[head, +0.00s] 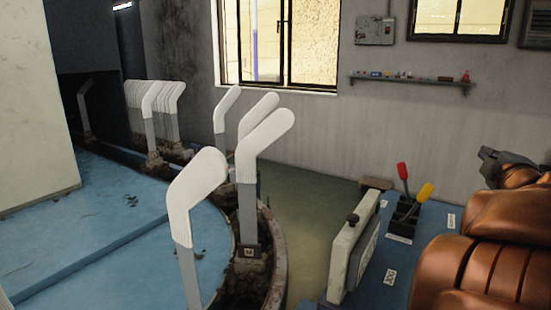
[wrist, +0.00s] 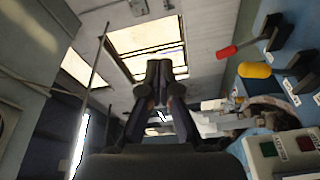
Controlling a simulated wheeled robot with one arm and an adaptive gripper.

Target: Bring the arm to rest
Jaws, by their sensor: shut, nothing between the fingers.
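My gripper (wrist: 159,72) is shut and empty in the wrist view, its two dark fingers meeting at the tips. It points toward the window wall and touches nothing that I can see. My copper-coloured arm fills the right edge of the head view, with a dark part at its far end. White socks stand on upright grey boards along a curved rail; the nearest sock (head: 196,190) is at the middle left, well apart from my arm. Another sock (head: 265,135) stands just behind it.
A blue bench at the right holds a pale control box (head: 352,245) and a dark holder with a red-handled tool (head: 402,171) and a yellow-handled tool (head: 425,192). The control box (wrist: 285,155) also shows in the wrist view. A wall shelf (head: 410,81) carries small items. Floor between is clear.

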